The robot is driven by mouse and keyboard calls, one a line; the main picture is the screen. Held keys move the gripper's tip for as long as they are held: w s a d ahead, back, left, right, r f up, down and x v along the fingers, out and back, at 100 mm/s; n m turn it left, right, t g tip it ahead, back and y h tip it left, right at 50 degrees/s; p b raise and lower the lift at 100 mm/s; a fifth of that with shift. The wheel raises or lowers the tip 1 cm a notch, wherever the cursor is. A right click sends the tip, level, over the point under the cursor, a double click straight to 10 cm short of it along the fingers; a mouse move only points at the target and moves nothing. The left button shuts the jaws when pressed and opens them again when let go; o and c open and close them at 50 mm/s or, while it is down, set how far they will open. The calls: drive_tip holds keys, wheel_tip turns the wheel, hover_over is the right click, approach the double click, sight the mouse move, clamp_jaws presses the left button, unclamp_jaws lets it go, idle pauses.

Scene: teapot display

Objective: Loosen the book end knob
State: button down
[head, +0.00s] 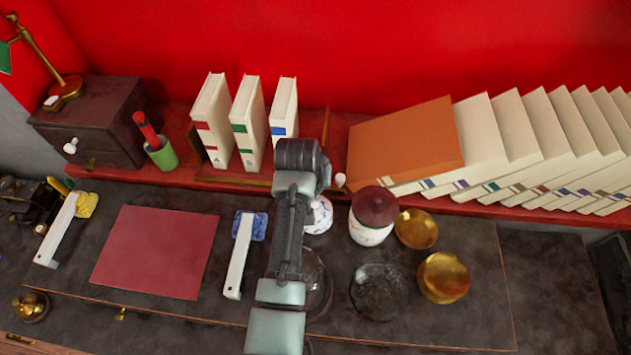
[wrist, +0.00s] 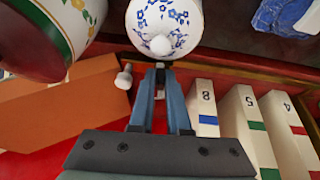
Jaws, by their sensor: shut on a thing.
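The book end knob is a small white knob (head: 340,180) at the shelf's front edge, just right of my arm. In the wrist view the white knob (wrist: 124,77) is left of my gripper (wrist: 160,68), apart from the fingers. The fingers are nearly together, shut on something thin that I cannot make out. The blue-and-white teapot (wrist: 165,18) with a white lid knob is just beyond the fingertips. In the head view my arm hides the fingers and part of the teapot (head: 322,214). A thin brown book end (head: 326,130) stands right of the upright white books.
Upright white books (head: 247,115) stand left of my gripper. An orange book (head: 405,145) and leaning white books are to the right. A white jar with a dark red lid (head: 373,215) stands close right of the teapot. Brass bowls (head: 443,278) are farther right.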

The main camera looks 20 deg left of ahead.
drive_tip(key=shift+a+f+n+t+h, duration=0.15)
drive_tip(key=shift+n+t+h, duration=0.2)
drive_tip(key=shift+h, duration=0.95)
drive_tip(key=shift+s+a+t+h+b, duration=0.15)
drive_tip(key=shift+t+h+b, duration=0.2)
drive_tip(key=shift+h+b, duration=0.55)
idle(0.6)
idle(0.4)
drive_tip(key=c, duration=0.9)
unclamp_jaws()
drive_tip(key=shift+a, duration=0.1)
drive_tip(key=v, duration=1.3)
drive_tip(key=shift+b, duration=0.3)
